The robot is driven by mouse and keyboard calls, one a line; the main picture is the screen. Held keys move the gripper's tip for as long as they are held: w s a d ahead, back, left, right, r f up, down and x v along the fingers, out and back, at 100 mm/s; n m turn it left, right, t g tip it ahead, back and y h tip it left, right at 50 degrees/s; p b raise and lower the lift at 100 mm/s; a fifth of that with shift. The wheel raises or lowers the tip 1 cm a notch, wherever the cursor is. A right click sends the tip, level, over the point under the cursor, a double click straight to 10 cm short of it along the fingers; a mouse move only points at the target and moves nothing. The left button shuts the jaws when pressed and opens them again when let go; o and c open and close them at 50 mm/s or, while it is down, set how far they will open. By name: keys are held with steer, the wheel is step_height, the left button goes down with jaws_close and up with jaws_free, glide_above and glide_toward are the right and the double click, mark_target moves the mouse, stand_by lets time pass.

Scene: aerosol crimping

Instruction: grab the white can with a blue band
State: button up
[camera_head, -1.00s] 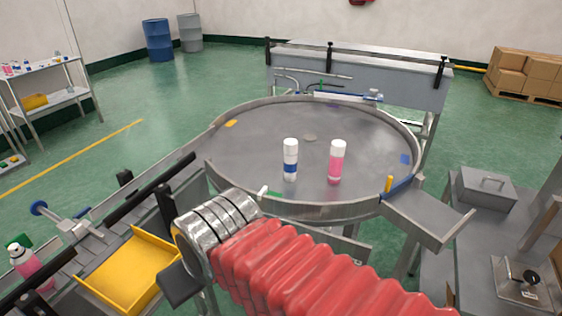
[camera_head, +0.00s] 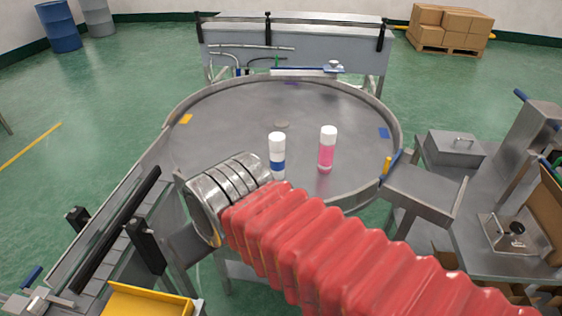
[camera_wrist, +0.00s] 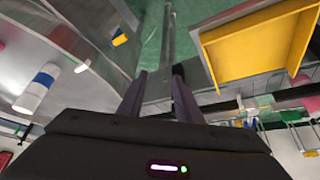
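The white can with a blue band (camera_head: 277,146) stands upright on the round grey turntable (camera_head: 225,120), with its lower end at the edge of my red-sleeved arm. A pink can with a white cap (camera_head: 327,150) stands upright to its right, apart from it. In the wrist view the blue-banded can (camera_wrist: 37,90) is at the far left, outside my fingers. My gripper (camera_wrist: 158,92) is open and empty, its two dark fingers apart. In the head view my arm hides most of the gripper, which is near the turntable's front left rim.
A yellow tray (camera_head: 140,302) is at the lower left, and also shows in the wrist view (camera_wrist: 250,50). The turntable has a raised rim. A metal chute (camera_head: 425,192) joins it at the right, near a workbench (camera_head: 490,240). The turntable's back area is mostly clear.

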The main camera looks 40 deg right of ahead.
mark_target(275, 145)
stand_by(0.3)
